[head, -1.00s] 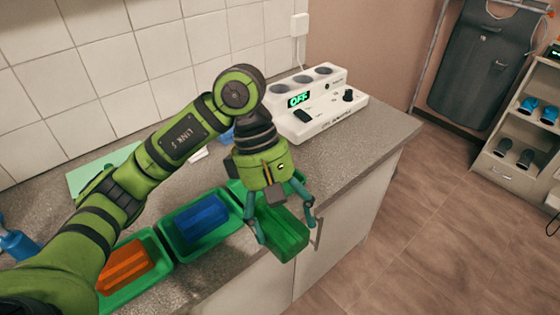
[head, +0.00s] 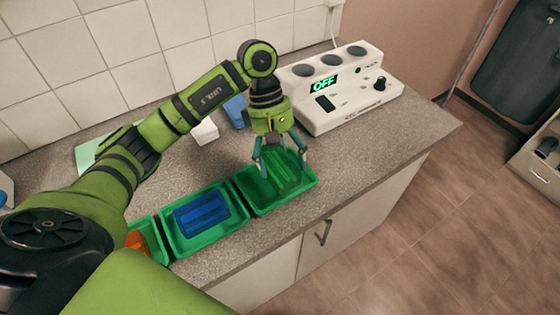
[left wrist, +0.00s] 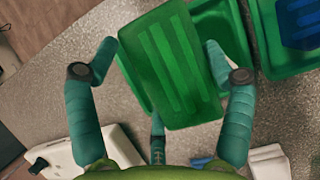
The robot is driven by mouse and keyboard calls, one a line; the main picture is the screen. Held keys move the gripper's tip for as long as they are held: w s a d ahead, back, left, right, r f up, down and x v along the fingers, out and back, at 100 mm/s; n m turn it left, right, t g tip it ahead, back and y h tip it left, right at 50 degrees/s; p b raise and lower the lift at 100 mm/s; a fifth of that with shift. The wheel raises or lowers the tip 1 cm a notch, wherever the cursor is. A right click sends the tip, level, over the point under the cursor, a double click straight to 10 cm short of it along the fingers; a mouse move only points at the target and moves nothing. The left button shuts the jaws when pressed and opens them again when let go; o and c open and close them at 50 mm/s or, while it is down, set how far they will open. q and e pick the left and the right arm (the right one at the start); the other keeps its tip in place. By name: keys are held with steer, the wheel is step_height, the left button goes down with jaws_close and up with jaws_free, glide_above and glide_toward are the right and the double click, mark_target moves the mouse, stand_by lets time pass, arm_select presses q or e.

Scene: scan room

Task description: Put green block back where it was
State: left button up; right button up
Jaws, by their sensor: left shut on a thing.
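My left gripper (head: 281,168) is shut on the green block (head: 289,179), a ridged bar. The block is at the right-hand green tray (head: 265,208), within its outline in the head view. I cannot tell whether it touches the tray's floor. In the left wrist view the block (left wrist: 172,62) sits between the teal fingers of the gripper (left wrist: 162,48) and hides much of the tray (left wrist: 222,28). The block looks slightly turned relative to the tray. My right gripper is not in view.
The middle green tray (head: 232,228) holds a blue block (head: 203,213). A left tray (head: 153,238) holds an orange block (head: 137,243), partly hidden by my arm. A white device (head: 345,115) reading OFF stands behind to the right. The counter's front edge is close to the trays.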

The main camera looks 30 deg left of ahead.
mark_target(280, 169)
arm_select(q)
steer(key=shift+w+a+f, duration=0.35)
steer(key=shift+a, duration=0.05)
step_height(280, 169, down, 3)
steer(key=shift+f+p, duration=0.1)
steer(key=shift+p, duration=0.9)
steer(key=shift+f, duration=0.4)
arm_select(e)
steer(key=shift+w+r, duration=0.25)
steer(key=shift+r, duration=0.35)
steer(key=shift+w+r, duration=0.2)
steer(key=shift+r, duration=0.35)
arm_select(q)
steer(key=shift+f+b, duration=0.2)
steer(key=shift+b, duration=0.15)
steer(key=o, duration=1.3)
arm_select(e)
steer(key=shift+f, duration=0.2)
arm_select(q)
steer(key=shift+r, duration=0.1)
